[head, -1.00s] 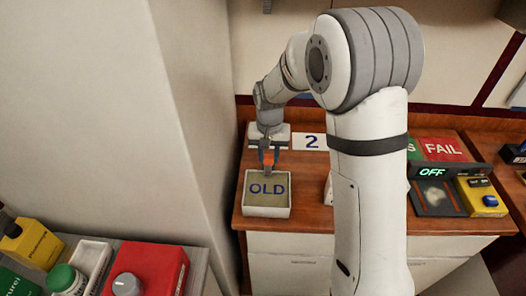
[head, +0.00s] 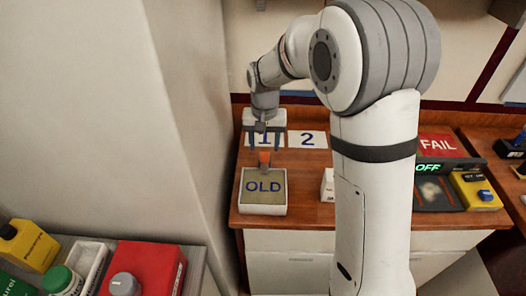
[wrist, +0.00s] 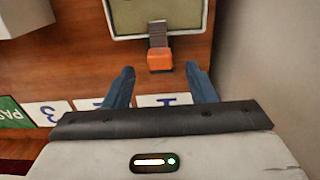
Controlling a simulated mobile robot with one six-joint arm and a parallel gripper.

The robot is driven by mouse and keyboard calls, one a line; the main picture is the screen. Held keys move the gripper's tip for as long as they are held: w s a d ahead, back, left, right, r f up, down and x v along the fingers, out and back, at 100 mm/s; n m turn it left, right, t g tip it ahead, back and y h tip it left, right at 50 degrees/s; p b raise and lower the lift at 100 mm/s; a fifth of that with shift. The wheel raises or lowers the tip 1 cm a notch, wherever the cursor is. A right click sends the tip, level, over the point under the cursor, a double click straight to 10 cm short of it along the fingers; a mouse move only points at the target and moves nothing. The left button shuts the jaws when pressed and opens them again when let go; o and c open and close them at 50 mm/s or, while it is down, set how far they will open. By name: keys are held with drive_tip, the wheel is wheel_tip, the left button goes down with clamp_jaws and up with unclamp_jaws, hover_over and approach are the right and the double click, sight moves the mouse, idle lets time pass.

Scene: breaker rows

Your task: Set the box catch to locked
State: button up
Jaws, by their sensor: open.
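An orange-tipped piece on a dark grey strip, which looks like the box catch (head: 265,158), sticks out from the back edge of the open box marked OLD (head: 264,209). In the wrist view the orange tip (wrist: 160,60) points toward my gripper, and the grey strip reaches the box rim (wrist: 190,33). My gripper (head: 265,143) is open and empty behind the catch. In the wrist view its two fingers (wrist: 160,85) stand apart, with the orange tip lined up between them but just beyond their ends. I see no marking that tells the catch's setting.
Cards 1 (head: 265,139) and 2 (head: 307,139) lie behind the box. A small white box (head: 327,186) is partly hidden by my arm. A FAIL card (head: 438,145) and a device reading OFF (head: 427,168) are right. A wall (head: 185,120) stands close left of the box.

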sight(265, 155)
drive_tip(key=shift+r, duration=1.75)
